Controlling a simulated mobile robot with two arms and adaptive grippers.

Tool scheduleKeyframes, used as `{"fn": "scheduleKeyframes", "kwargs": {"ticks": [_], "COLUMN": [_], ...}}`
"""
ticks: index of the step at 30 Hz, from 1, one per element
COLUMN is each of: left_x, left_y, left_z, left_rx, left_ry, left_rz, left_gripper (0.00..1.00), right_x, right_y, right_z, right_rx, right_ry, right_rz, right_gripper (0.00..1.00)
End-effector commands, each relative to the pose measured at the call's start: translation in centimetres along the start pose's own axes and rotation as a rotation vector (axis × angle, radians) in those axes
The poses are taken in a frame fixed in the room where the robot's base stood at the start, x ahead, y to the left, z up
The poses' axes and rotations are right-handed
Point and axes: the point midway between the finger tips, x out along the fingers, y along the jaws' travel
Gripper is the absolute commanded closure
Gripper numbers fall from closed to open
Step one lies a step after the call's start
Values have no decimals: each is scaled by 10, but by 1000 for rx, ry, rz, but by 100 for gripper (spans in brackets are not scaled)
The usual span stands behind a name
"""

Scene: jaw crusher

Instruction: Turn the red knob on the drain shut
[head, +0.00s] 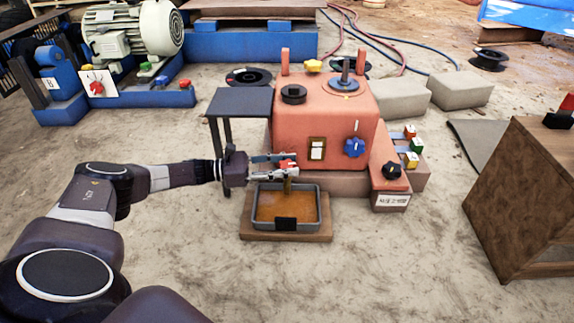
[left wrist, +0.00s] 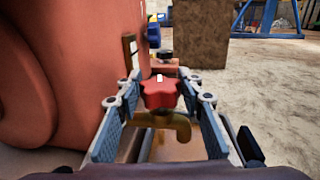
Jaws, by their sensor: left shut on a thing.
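The red knob (left wrist: 160,92) sits on top of a brass drain tap (left wrist: 165,125) at the side of the orange crusher body (head: 325,115). In the head view the red knob (head: 287,163) shows small between the fingers of my left gripper (head: 285,166). In the left wrist view the fingers of my left gripper (left wrist: 163,120) stand on both sides of the knob, shut on it. The tap's spout points down over a grey tray (head: 258,222) with brown liquid. My right gripper is not in view.
A black side table (head: 240,101) stands close beside my left gripper. A blue knob (head: 354,147) and a black knob (head: 391,170) are on the crusher's front. A wooden crate (head: 520,200) is at the right. The ground in front is clear.

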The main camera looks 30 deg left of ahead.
Motion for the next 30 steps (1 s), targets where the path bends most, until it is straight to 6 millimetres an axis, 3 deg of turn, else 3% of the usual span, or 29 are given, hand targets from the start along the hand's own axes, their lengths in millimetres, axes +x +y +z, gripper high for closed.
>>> {"fn": "scheduleKeyframes", "kwargs": {"ticks": [19,20,21,24,30], "left_x": [0,0,0,0,0], "left_y": [0,0,0,0,0], "left_z": [2,2,2,1,1], "left_rx": [1,1,1,1,0], "left_ry": [-5,-5,-5,-4,-3], "left_rz": [-28,-28,-28,-28,-28], "left_gripper": [90,62,58,47,47], "right_x": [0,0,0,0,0], "right_y": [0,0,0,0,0], "right_z": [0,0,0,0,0], "right_rx": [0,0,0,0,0], "right_ry": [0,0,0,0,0], "right_rz": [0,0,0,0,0], "right_gripper": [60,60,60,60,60]}}
